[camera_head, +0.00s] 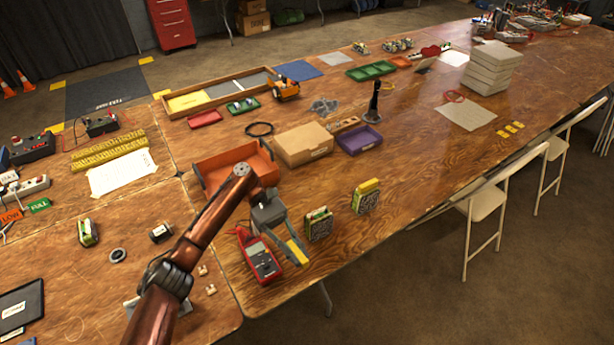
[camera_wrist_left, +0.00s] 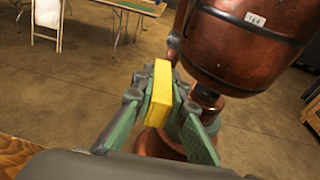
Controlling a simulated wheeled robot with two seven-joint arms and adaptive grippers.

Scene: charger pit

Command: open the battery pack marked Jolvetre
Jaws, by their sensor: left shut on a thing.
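My left gripper (camera_head: 296,248) is shut on a flat yellow piece, seen between its fingers in the left wrist view (camera_wrist_left: 161,92). It looks like a pack lid, held above the table near its front edge. Just right of the gripper stands a green-patterned battery pack (camera_head: 319,225), with no full yellow top like its neighbour's. Further right stands another pack (camera_head: 366,196) with a yellow top. A third similar pack (camera_head: 88,232) is on the left table. The name Jolvetre is too small to read on any of them. My right gripper is not in view.
A red multimeter (camera_head: 261,260) lies just below the gripper. An orange tray (camera_head: 213,158), a cardboard box (camera_head: 303,144) and a purple bin (camera_head: 360,140) stand behind. The table right of the packs is mostly clear, with folding chairs (camera_head: 480,205) along its edge.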

